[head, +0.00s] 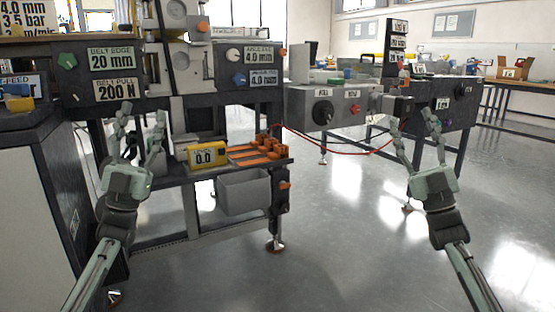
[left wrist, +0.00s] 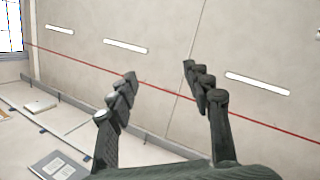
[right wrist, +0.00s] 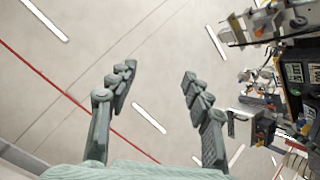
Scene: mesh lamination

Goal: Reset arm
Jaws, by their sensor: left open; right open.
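My left gripper (head: 139,135) is raised at the left of the head view, in front of the dark machine bench. Its fingers are spread with nothing between them. In the left wrist view my left gripper (left wrist: 160,95) points up at the ceiling and is open and empty. My right gripper (head: 412,130) is raised at the right of the head view, in front of the control boxes. In the right wrist view my right gripper (right wrist: 155,90) is open and empty, with ceiling behind it.
A yellow meter (head: 206,156) and orange clamps (head: 268,150) sit on a low shelf. A grey bin (head: 244,193) hangs below it. A grey control box (head: 325,108) stands centre right, with a red cable (head: 350,152) drooping below. The floor (head: 335,240) between my arms is clear.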

